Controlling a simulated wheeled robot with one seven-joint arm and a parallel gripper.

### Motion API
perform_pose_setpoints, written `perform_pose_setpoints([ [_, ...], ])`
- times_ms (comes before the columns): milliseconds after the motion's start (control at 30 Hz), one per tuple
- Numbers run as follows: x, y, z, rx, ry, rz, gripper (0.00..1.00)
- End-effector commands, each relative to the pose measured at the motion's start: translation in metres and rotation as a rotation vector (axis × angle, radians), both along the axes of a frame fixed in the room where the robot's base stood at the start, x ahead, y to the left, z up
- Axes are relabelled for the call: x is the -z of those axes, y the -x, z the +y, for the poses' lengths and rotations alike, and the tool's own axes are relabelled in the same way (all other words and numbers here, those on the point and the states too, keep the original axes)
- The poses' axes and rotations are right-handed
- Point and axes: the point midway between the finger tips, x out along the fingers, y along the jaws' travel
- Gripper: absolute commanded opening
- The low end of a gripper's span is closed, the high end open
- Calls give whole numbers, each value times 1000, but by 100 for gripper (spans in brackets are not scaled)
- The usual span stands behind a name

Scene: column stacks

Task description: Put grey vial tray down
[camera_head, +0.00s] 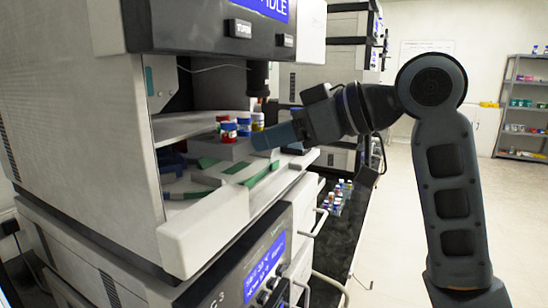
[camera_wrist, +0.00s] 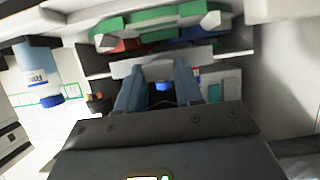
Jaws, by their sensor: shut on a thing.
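The grey vial tray (camera_head: 222,150) is in the open bay of the bench instrument in the head view, with a few red-, blue- and yellow-coloured vials (camera_head: 229,130) upright on it. My gripper (camera_head: 272,138) reaches in from the right, its blue fingers shut on the tray's near right end. In the wrist view, both fingers of my gripper (camera_wrist: 160,80) close on a pale grey part of the tray (camera_wrist: 135,68). A green-edged grey platform (camera_head: 245,172) lies below the tray. I cannot tell whether the tray touches it.
The instrument's housing (camera_head: 95,110) walls the bay on the left, and its dark upper body (camera_head: 205,28) overhangs it. Blue items (camera_head: 172,162) lie deeper inside at left. More vials (camera_head: 338,195) stand on the dark bench at right. Open floor lies beyond.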

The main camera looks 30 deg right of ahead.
Motion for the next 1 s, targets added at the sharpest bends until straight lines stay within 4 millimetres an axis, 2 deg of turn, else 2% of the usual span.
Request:
perform_pose_setpoints([
  [200,30,0,0,2,-3,2,4],
  [500,36,0,0,0,-1,1,4],
  [533,36,0,0,0,-1,1,38],
  [767,36,0,0,0,-1,1,60],
  [1000,36,0,0,0,-1,1,61],
])
